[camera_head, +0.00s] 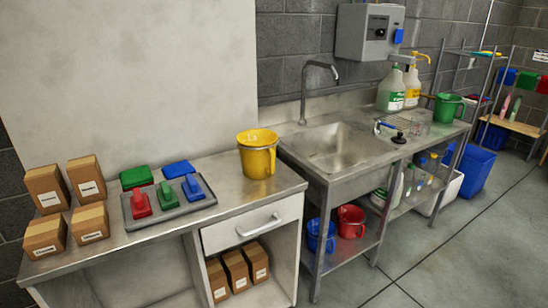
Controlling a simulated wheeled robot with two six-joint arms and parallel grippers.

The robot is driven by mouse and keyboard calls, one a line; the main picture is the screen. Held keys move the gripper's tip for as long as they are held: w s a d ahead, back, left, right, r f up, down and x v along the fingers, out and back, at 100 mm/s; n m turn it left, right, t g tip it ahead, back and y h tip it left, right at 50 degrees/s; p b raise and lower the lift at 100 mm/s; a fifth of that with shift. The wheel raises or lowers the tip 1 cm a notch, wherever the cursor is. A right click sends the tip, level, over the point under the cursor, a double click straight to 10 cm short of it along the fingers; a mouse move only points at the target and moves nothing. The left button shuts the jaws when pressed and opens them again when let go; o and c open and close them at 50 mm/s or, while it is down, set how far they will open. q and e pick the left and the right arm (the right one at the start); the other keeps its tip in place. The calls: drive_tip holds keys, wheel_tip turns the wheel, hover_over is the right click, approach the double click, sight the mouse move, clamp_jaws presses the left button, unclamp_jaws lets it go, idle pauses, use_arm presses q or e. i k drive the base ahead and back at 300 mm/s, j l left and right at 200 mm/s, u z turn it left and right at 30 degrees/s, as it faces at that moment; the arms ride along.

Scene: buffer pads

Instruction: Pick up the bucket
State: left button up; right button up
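A yellow bucket (257,158) stands upright on the steel counter, near its right end beside the sink. A green bucket (447,108) with a side handle stands at the far right end of the sink table. A blue bucket (320,236) and a red bucket (351,222) stand side by side on the low shelf under the sink. The frames do not show which bucket the task means. Neither of my grippers is in view.
Left of the yellow bucket, a grey tray (171,223) holds red, green and blue scrubbers. Green and blue pads lie behind it. Several cardboard boxes (89,220) stand farther left. The sink (337,150) has a tall faucet (319,68). Floor (440,260) is clear at right.

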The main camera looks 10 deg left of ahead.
sight(257, 147)
drive_tip(key=i+j+z, duration=0.1)
drive_tip(key=j+z, duration=0.2)
drive_tip(key=j, duration=0.35)
drive_tip(key=j+z, duration=0.3)
drive_tip(key=j, duration=0.35)
